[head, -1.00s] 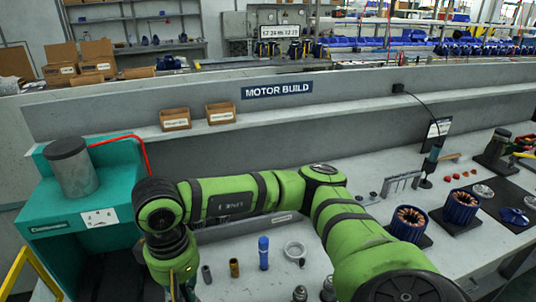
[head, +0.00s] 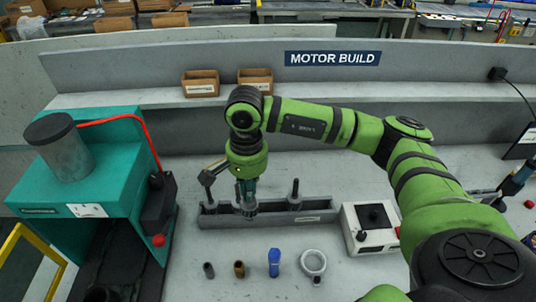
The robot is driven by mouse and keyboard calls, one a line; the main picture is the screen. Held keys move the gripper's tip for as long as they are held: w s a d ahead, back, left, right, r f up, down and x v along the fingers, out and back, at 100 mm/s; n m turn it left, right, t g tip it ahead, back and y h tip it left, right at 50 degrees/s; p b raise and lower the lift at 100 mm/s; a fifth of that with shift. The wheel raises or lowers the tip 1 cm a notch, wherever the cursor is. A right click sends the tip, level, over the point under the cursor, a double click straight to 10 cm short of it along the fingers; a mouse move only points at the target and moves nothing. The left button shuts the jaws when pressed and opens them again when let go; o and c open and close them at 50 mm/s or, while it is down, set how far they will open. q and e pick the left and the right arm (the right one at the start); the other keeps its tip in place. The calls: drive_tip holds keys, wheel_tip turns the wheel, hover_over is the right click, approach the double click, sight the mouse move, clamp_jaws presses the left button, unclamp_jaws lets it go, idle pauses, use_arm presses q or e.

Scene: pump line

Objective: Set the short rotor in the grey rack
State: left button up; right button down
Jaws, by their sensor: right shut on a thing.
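The grey rack (head: 228,220) is a long, low trough at the back of the bench, left of centre. A dark rotor (head: 294,193) stands upright in its right part. My right gripper (head: 246,202) points down over the rack's left-middle part. It is shut on a greyish piece, probably the short rotor (head: 250,211), mostly hidden by the fingers. I cannot tell whether that piece touches the rack. A dark upright part shows just left of the gripper; I cannot tell whether it is a finger or another rotor.
In front of the rack stand a dark sleeve (head: 209,270), a brass sleeve (head: 239,269), a blue cylinder (head: 274,262) and a pale ring (head: 312,262). A white control box (head: 371,228) stands at right. A teal press (head: 105,170) is at left.

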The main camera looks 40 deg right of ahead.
use_arm(q)
drive_tip(key=shift+s+r+p, duration=0.25)
drive_tip(key=shift+r+p, duration=0.1)
drive_tip(key=shift+r, duration=0.4)
use_arm(e)
drive_tip(key=w+d+f+m, duration=0.4)
drive_tip(key=d+m, duration=0.3)
drive_tip(key=m, duration=0.5)
drive_tip(key=shift+w+d+f+m, duration=0.15)
drive_tip(key=shift+d+f+m, duration=0.05)
drive_tip(key=shift+d+m, duration=0.2)
use_arm(q)
drive_tip(key=shift+s+a+f, duration=0.1)
drive_tip(key=shift+a+f, duration=0.1)
